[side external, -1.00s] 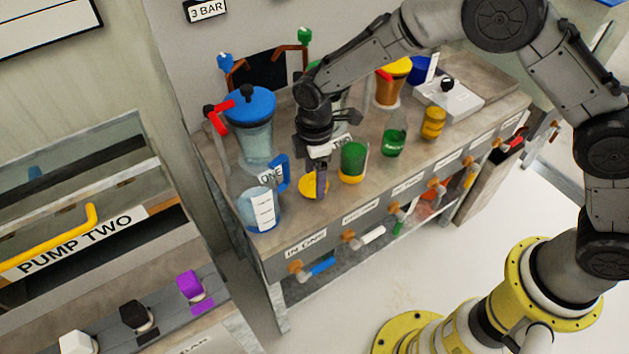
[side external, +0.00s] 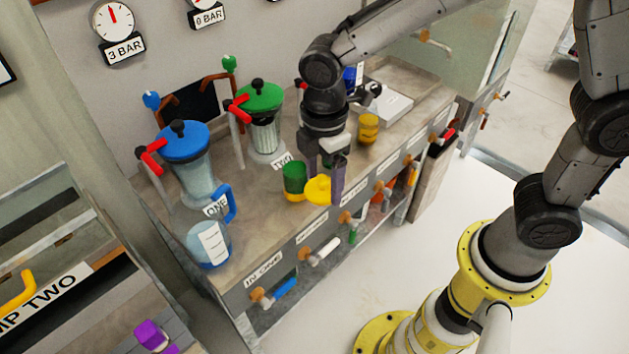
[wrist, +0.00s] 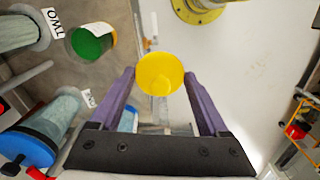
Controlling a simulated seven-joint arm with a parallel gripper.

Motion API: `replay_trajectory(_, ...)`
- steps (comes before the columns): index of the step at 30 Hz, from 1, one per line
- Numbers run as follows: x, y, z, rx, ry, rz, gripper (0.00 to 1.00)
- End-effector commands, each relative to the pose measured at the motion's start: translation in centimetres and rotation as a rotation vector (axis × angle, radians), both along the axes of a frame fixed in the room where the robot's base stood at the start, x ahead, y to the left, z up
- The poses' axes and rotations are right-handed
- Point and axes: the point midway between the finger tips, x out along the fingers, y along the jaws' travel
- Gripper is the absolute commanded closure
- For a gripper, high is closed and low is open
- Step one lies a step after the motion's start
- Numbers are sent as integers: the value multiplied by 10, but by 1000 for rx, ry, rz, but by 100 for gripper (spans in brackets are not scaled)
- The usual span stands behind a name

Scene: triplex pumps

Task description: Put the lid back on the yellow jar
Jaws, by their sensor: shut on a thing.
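The yellow lid (side external: 318,190) is a round yellow disc. My gripper (side external: 324,182) points down and is shut on it, near the front edge of the counter, just right of the green-and-yellow cup. In the wrist view the lid (wrist: 160,73) lies between the tips of the two purple fingers of my gripper (wrist: 160,76). The yellow jar (side external: 368,127) stands upright farther right and back on the counter, apart from the lid. Its top is too small to make out. The jar does not show clearly in the wrist view.
The green-and-yellow cup (side external: 294,178) stands close to the lid. A blue jug (side external: 208,243), a blue-lidded pump vessel (side external: 190,165) and a green-lidded one (side external: 263,125) stand at left. A white scale (side external: 385,103) is behind the jar. Valve handles line the counter front.

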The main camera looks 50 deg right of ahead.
Motion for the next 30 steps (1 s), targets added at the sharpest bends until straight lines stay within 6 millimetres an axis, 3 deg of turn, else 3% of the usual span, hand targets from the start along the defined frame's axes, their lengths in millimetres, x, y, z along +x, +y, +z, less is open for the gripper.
replay_trajectory(5, 45, -2, 20, 5, -7, 34, 73)
replay_trajectory(9, 85, -15, 31, 6, -10, 21, 73)
replay_trajectory(13, 111, -30, 32, 9, -16, -18, 73)
replay_trajectory(18, 118, -41, 24, 6, -9, -48, 73)
replay_trajectory(30, 117, -42, -6, 5, -7, -49, 73)
